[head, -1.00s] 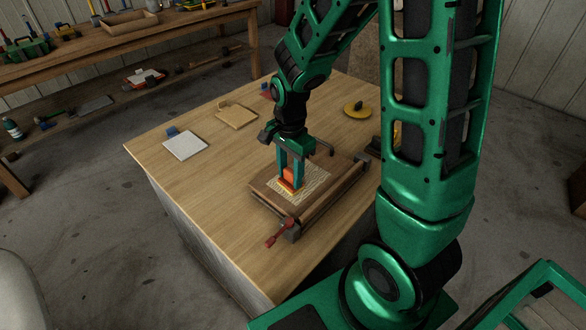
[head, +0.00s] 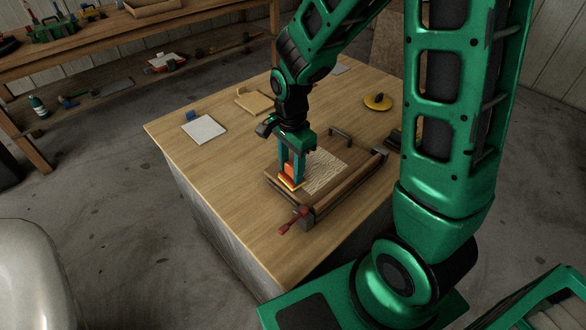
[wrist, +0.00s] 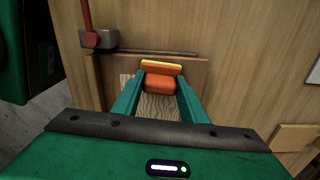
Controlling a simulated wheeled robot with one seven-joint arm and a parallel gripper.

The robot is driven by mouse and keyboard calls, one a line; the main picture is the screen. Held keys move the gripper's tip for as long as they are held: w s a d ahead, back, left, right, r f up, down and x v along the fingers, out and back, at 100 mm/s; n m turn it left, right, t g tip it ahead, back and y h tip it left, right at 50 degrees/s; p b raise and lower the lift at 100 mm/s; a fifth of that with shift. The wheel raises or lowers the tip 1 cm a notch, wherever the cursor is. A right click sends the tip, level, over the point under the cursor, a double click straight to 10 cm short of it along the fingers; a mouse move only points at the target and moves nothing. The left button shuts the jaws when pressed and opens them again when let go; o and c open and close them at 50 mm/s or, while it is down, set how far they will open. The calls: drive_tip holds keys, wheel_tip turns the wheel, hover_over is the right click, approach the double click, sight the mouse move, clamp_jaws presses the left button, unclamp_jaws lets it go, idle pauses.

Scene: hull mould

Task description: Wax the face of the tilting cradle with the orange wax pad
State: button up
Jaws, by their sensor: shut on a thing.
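The tilting cradle (head: 345,199) is a brown wooden board in a frame on the workbench. Its face has a pale, streaked rectangular patch (head: 326,171); the patch also shows in the wrist view (wrist: 155,108). My gripper (head: 291,170) points down over the cradle's left part, its teal fingers shut on the orange wax pad (head: 291,177). In the wrist view the pad (wrist: 160,84) sits between the fingertips, with a yellow strip along its far edge. The pad's underside is hidden; it appears to be at the face, but I cannot tell contact for certain.
A red-handled clamp (head: 292,221) sticks out at the cradle's near corner. A white tile (head: 204,128), a tan board (head: 254,101) and a yellow disc with a dark knob (head: 377,102) lie farther back.

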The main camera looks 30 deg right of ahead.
drive_tip(key=shift+w+a, duration=0.2)
drive_tip(key=shift+w, duration=0.45)
drive_tip(key=shift+w+a, duration=0.15)
drive_tip(key=shift+w, duration=0.5)
drive_tip(key=shift+w+d, duration=0.85)
drive_tip(key=shift+d, duration=1.75)
drive_tip(key=shift+w+d, duration=0.8)
drive_tip(key=shift+d, duration=1.75)
drive_tip(key=shift+w+d, duration=0.85)
drive_tip(key=shift+d, duration=1.75)
wheel_tip(320, 180, up, 7)
